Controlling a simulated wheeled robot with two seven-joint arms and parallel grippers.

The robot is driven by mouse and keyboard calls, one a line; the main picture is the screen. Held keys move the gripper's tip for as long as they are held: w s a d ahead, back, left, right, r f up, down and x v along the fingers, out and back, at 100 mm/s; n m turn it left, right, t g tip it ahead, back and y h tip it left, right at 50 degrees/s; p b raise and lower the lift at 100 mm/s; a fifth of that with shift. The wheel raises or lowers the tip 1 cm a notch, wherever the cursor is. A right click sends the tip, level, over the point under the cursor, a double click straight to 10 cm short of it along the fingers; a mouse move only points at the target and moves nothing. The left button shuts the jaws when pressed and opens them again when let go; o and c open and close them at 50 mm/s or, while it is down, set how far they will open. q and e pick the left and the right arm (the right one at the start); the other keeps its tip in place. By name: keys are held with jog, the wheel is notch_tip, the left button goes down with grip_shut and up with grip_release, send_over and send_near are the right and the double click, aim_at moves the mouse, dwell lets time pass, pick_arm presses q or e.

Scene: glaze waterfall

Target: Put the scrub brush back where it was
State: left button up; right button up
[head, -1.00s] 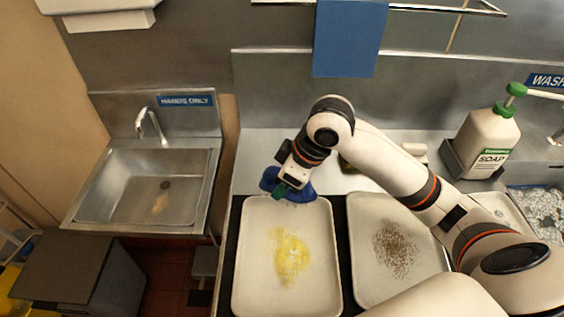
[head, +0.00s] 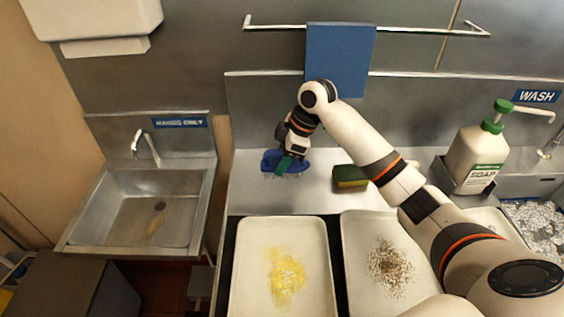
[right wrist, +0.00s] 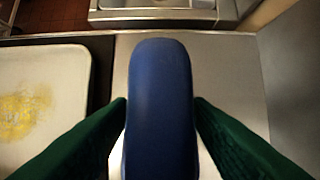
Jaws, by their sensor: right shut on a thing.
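The blue scrub brush (head: 269,159) is in my right gripper (head: 289,164), over the steel counter (head: 245,190) behind the trays. In the right wrist view the blue brush (right wrist: 161,100) lies between the two green fingers of my right gripper (right wrist: 161,108), which are shut on its sides. The brush's bristle side faces down in the head view. I cannot tell whether the bristles touch the counter. My left gripper is not in view.
A tray with yellow residue (head: 250,295) and a tray with dark crumbs (head: 365,290) stand in front. A yellow-green sponge (head: 350,178) lies to the right of the brush. A soap bottle (head: 478,155) stands further right. The counter left of the brush is clear.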

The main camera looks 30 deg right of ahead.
jog(key=w+f+p, duration=0.1)
jog(key=f, duration=0.1)
jog(key=w+d+f+p, duration=0.1)
jog(key=f, duration=0.1)
jog(key=w+d+f+p, duration=0.1)
jog(key=w+f, duration=0.1)
jog(key=shift+w+f, duration=0.1)
jog(key=shift+f, duration=0.1)
jog(key=shift+w+f, duration=0.1)
jog(key=shift+f, duration=0.1)
jog(key=shift+d+f, duration=0.1)
jog(key=shift+f, duration=0.05)
jog(key=o, duration=0.9)
jog(key=shift+f, duration=0.1)
